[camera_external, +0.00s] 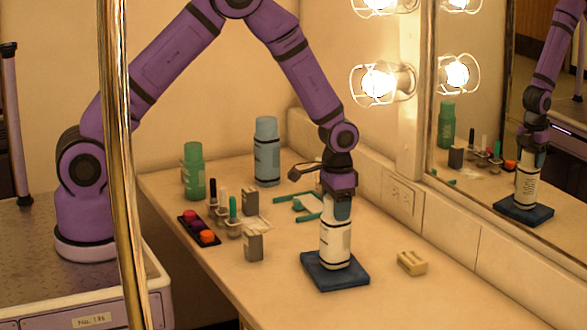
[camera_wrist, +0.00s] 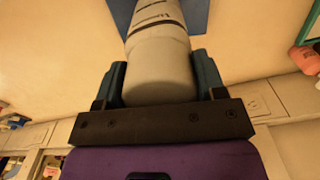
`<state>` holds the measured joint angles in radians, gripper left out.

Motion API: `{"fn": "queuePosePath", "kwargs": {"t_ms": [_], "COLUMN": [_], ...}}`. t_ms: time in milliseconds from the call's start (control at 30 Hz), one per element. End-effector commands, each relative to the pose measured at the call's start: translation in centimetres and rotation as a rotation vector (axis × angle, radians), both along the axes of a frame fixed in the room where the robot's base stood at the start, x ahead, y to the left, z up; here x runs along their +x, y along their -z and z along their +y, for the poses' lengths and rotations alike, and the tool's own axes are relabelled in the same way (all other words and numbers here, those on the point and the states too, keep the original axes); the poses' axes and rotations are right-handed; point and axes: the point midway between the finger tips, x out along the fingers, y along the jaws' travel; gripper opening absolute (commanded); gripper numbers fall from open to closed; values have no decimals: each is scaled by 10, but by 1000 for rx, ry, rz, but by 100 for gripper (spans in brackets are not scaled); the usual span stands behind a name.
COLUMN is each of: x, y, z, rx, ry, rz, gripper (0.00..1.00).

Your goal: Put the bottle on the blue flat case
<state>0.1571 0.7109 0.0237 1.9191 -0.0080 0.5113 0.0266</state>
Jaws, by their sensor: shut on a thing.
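The bottle (camera_external: 335,245) is white with dark bands and printing. It is upright over the blue flat case (camera_external: 355,276), its base within the case's top and seeming to touch it. My gripper (camera_external: 337,208) points down from above and is shut on the upper part of the bottle, which its fingers partly hide. In the wrist view the bottle (camera_wrist: 160,60) runs between the two teal fingers of my gripper (camera_wrist: 160,78). Part of the blue case (camera_wrist: 196,14) shows behind the bottle there.
A cream block (camera_external: 412,262) lies right of the case. Small grey boxes (camera_external: 253,245), a dark tray of coloured pots (camera_external: 199,230), a green bottle (camera_external: 193,172) and a light-blue bottle (camera_external: 266,152) stand left and behind. The mirror (camera_external: 480,150) runs along the right. The front tabletop is clear.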

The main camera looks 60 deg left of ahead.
Motion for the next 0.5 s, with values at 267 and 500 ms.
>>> {"fn": "queuePosePath", "kwargs": {"t_ms": [267,500], "x": [0,0], "y": [3,2], "z": [0,0], "rx": [0,0], "ry": [0,0], "rz": [0,0], "gripper": [89,89]}}
